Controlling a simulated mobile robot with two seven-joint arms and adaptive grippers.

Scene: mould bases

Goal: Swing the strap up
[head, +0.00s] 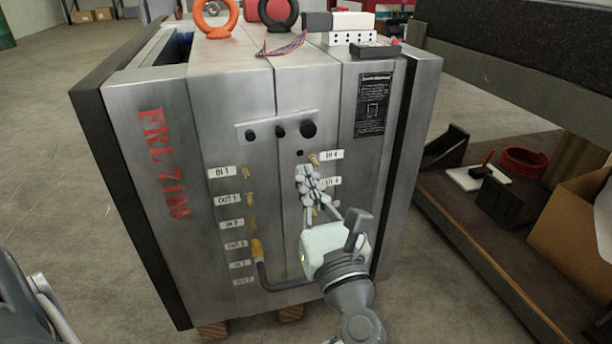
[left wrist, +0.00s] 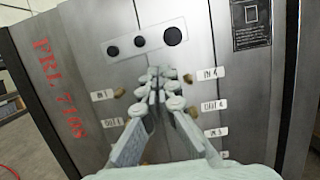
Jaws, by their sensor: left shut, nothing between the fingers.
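The strap appears to be the flat light metal bar (head: 265,129) with several round black bolt heads. It lies nearly level across the seams of the steel mould base (head: 220,100), and it also shows in the left wrist view (left wrist: 156,40). My left gripper (head: 308,175) is shut and empty in front of the mould face, a little below the strap's right end. In the left wrist view its fingertips (left wrist: 160,76) are together below the strap, left of the IN 4 label. Whether they touch the face cannot be told. My right gripper is not in view.
Brass fittings (head: 249,199) with labels and a dark hose (head: 285,285) are on the face below the strap. Eye rings (head: 216,18), a cable and small boxes sit on top. A shelf (head: 470,215) with a red coil (head: 522,162) and a cardboard box (head: 570,225) stands at right.

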